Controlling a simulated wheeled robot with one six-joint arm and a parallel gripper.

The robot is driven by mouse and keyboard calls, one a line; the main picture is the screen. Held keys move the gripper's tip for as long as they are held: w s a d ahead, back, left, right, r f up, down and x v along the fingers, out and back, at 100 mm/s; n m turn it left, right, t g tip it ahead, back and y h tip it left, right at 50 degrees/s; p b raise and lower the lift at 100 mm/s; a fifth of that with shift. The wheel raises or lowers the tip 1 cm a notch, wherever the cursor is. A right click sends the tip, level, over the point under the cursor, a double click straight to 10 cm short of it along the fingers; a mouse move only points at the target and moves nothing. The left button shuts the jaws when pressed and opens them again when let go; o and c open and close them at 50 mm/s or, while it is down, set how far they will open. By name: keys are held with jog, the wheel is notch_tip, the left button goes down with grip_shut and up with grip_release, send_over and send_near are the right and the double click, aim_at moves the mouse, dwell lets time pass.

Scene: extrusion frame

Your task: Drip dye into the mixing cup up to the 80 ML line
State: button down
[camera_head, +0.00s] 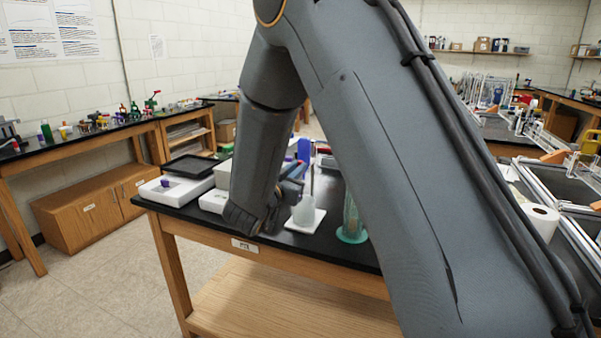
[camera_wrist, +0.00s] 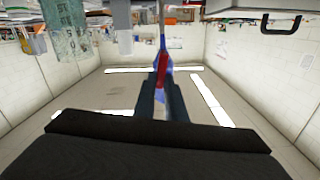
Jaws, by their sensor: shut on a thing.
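My gripper (camera_wrist: 163,88) is shut on a slim blue and red thing (camera_wrist: 162,60), which looks like a dye dropper. A thin stem runs from it toward the top of the wrist view. In the head view my gripper (camera_head: 288,186) is partly hidden behind my arm, above the black bench. A whitish translucent cup (camera_head: 303,212), apparently the mixing cup, stands upright on a white square plate (camera_head: 305,223), just right of my gripper. Its markings and liquid level are too small to read. I cannot tell whether the stem's tip is over the cup.
A tall greenish clear vessel with a teal base (camera_head: 352,238) stands right of the cup, partly behind my arm. White boxes (camera_head: 176,187) and a black tray (camera_head: 190,166) lie at the bench's left. The bench's front edge is close.

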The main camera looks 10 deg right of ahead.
jog(key=f+m+b, duration=0.1)
jog(key=m+b, duration=0.3)
jog(key=b, duration=0.1)
jog(key=s+d+f+m+b, duration=0.1)
jog(key=m+b, duration=0.4)
jog(key=s+d+f+m+b, duration=0.1)
jog(key=m+b, duration=0.3)
jog(key=b, duration=0.1)
jog(key=shift+d+f, duration=0.1)
jog(key=shift+d, duration=0.1)
jog(key=shift+m, duration=0.3)
jog(key=c, duration=1.8)
grip_release()
